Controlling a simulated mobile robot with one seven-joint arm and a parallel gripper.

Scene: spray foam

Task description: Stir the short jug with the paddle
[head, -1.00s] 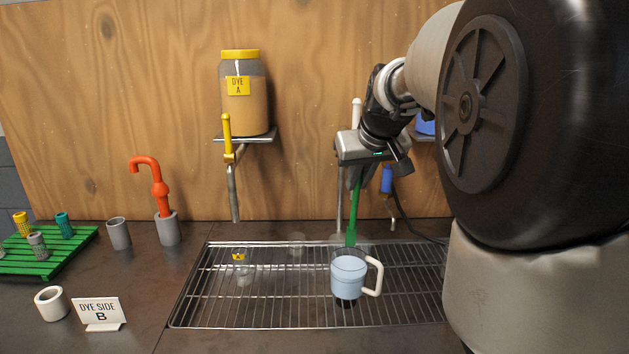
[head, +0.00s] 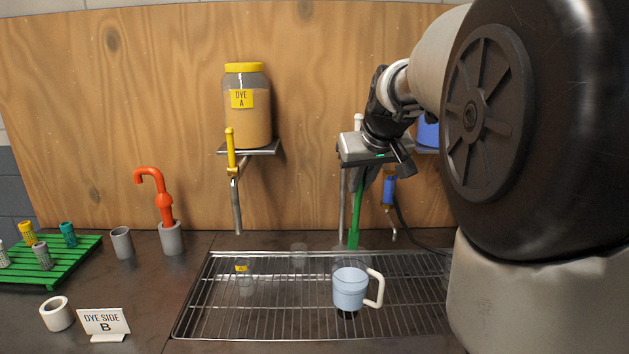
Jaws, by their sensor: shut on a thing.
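The short jug (head: 350,290) is a small clear cup with pale blue contents and a white handle on its right. It stands upright on the wire rack, right of centre. My gripper (head: 362,178) is above and behind the jug, pointing down. It is shut on the green paddle (head: 355,221), which hangs nearly upright. The paddle's lower end shows just above and behind the jug's rim. I cannot tell whether its tip is inside a clear vessel there. My fingertips are partly hidden by the gripper body.
The wire rack (head: 215,300) spans the counter's middle, with small clear cups on it. A Dye A jar (head: 250,120) sits on a wall shelf above a yellow-handled tap.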

